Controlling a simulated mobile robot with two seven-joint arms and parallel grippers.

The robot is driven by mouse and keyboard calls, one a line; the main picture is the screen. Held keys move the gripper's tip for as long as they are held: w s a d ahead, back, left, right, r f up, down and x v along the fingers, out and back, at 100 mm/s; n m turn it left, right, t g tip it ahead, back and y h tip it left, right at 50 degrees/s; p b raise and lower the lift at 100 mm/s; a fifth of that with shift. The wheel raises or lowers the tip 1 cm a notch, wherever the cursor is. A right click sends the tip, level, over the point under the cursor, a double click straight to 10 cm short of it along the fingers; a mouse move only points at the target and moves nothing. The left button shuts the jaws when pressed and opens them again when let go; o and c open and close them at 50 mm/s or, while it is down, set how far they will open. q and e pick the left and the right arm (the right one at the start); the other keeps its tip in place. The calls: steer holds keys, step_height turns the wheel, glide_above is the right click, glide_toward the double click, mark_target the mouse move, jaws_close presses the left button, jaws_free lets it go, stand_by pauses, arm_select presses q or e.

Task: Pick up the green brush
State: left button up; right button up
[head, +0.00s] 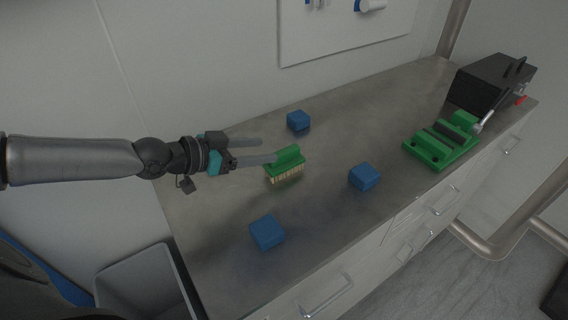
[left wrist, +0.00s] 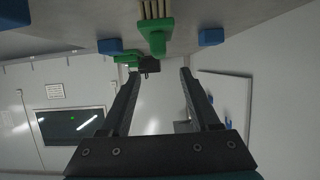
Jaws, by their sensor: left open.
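The green brush (head: 287,160) lies on the grey metal worktop, its pale bristles showing on the near side. My left gripper (head: 268,151) is open and empty, reaching in from the left. In the head view its nearer finger ends at the brush's left side; I cannot tell whether they touch. In the left wrist view the brush (left wrist: 156,36) shows at the top, beyond the tips of the two spread fingers (left wrist: 160,75) and not between them. My right gripper is not in view.
Blue blocks stand on the worktop (head: 215,240): one behind the brush (head: 298,121), one to its right (head: 364,177), one in front (head: 267,232). A green vise (head: 430,150) and a black box (head: 490,82) are at the right. A grey bin (head: 150,285) stands at lower left.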

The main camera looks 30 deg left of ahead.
mark_target(294, 150)
arm_select(q)
steer(key=x, duration=0.4)
steer(key=shift+w+d+f, duration=0.1)
steer(key=shift+w, duration=0.2)
steer(key=shift+s+f+b+x, duration=0.1)
steer(key=shift+f+b+x, duration=0.1)
steer(key=shift+x, duration=1.3)
steer(key=shift+s+f+b+x, duration=0.15)
steer(key=shift+f+x, duration=0.1)
steer(key=shift+x, duration=1.25)
jaws_close()
